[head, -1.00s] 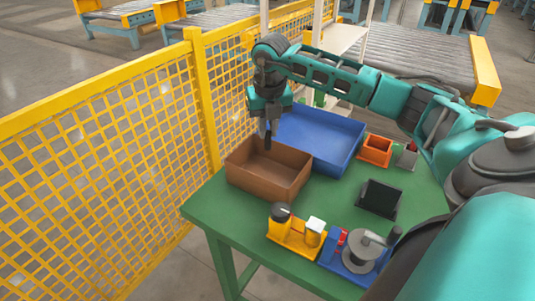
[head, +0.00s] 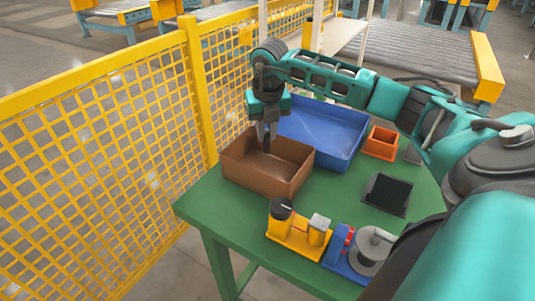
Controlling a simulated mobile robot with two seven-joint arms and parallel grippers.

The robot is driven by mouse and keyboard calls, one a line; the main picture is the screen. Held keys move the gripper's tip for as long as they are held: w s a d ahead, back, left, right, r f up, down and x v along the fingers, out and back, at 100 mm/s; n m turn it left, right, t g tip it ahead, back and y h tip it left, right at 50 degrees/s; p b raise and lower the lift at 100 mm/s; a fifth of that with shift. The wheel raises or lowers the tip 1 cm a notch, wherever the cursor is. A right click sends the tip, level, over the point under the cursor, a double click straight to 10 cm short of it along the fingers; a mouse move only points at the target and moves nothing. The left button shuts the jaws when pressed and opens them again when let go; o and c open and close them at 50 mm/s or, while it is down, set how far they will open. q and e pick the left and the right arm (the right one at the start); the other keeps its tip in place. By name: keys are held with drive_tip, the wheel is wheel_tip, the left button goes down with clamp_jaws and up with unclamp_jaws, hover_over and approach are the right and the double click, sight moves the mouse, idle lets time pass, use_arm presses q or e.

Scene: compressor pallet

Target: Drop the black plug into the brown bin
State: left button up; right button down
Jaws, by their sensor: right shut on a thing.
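The brown bin (head: 268,172) stands at the left end of the green table, beside the blue bin. My right gripper (head: 266,140) points down over the back part of the brown bin, with its fingertips at about rim height. It is shut on a small dark thing, the black plug (head: 267,147), which hangs between the fingers over the bin's opening. The plug is small and partly hidden by the fingers. The inside of the brown bin looks empty where it shows. My left gripper is not in view.
A blue bin (head: 340,148) stands right behind the brown bin. An orange box (head: 381,143), a black tray (head: 387,194), a yellow fixture (head: 296,230) and a blue fixture with a grey disc (head: 366,250) stand on the green table (head: 225,207). A yellow mesh fence (head: 120,145) is close on the left.

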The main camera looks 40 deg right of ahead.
drive_tip(key=shift+f, duration=0.1)
drive_tip(key=c, duration=1)
unclamp_jaws()
drive_tip(key=r, duration=0.4)
drive_tip(key=s+r, duration=0.1)
drive_tip(key=r, duration=0.3)
drive_tip(key=a+r, duration=0.1)
drive_tip(key=r, duration=0.3)
drive_tip(key=shift+s+r+p, duration=0.35)
drive_tip(key=shift+r+p, duration=0.05)
